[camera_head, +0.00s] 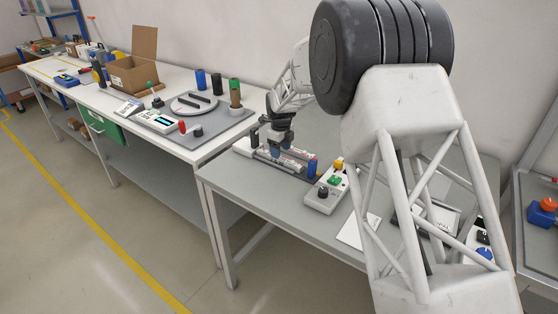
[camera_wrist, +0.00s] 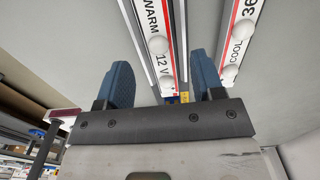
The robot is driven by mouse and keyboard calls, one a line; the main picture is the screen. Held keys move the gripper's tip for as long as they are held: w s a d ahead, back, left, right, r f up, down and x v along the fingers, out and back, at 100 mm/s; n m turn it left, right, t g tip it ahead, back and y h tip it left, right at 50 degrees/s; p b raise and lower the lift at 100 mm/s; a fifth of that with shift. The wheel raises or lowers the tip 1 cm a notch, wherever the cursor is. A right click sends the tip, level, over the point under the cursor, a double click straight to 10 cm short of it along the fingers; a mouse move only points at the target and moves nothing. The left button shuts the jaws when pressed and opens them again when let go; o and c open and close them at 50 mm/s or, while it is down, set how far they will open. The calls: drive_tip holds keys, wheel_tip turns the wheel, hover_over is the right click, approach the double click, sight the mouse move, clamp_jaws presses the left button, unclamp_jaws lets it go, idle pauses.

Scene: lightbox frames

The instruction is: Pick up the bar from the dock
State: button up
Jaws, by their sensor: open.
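Two long white bars with red stripes and round white knobs show in the wrist view. One bar reads "WARM 12 V" (camera_wrist: 152,22); the other reads "COOL 36" (camera_wrist: 243,22), its text cut by the frame edge. My gripper (camera_wrist: 163,80) has two blue fingers, open and apart, with nothing held between them. In the wrist view the fingers appear either side of the lower end of the WARM bar; the height gap cannot be judged. In the head view my gripper (camera_head: 276,151) is over the dock (camera_head: 243,147) on the grey table and hides part of it and the bars.
My arm covers much of the table's right side. A white bench (camera_head: 232,125) with a turntable (camera_head: 186,106) and tools stands to the left.

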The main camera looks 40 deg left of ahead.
drive_tip(key=shift+f, duration=1.5)
drive_tip(key=shift+c, duration=0.4)
drive_tip(key=c, duration=1)
